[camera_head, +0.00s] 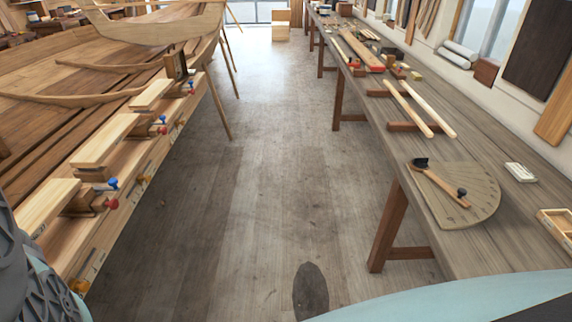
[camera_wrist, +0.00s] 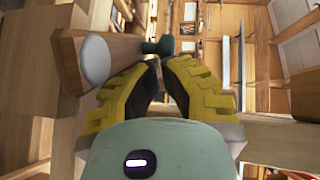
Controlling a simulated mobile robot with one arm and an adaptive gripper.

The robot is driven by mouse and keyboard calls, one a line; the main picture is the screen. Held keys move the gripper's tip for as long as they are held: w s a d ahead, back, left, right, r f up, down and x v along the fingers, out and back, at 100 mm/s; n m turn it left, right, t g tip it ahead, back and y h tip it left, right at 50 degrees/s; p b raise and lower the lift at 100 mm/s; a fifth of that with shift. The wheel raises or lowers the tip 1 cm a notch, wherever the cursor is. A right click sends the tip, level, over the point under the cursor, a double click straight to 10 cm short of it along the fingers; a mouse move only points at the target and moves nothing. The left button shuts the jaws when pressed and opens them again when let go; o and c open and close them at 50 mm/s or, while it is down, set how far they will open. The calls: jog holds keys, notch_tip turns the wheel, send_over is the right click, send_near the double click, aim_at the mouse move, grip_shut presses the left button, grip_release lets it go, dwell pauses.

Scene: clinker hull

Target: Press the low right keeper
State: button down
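Along the hull's edge at the left of the head view are wooden blocks with small coloured knobs: a blue knob (camera_head: 112,183), a red knob (camera_head: 111,204) and a yellow knob (camera_head: 80,286) lower down. I cannot tell which part is the low right keeper. My gripper (camera_wrist: 160,60) shows in the wrist view with yellow and black ridged fingers, the tips brought together and nothing clearly held. A dark green knob (camera_wrist: 160,45) shows just beyond the fingertips; contact cannot be told. A pale round end (camera_wrist: 95,60) of a wooden piece is beside the left finger. The head view does not show my fingertips.
The planked hull (camera_head: 60,70) fills the left. A long workbench (camera_head: 475,160) runs along the right, with a protractor board (camera_head: 465,200) and several tools on it. The wooden floor (camera_head: 265,150) between them is clear.

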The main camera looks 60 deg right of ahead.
jog(key=shift+s+a+f+g+b, duration=0.1)
jog(key=shift+s+a+g+b, duration=0.2)
jog(key=shift+b, duration=0.5)
jog(key=shift+s+a+n+g+b, duration=0.15)
jog(key=shift+a+n+g+b, duration=0.05)
jog(key=shift+n+g+b, duration=0.45)
jog(key=d+r, duration=0.1)
jog(key=d, duration=1.1)
jog(key=shift+r, duration=0.4)
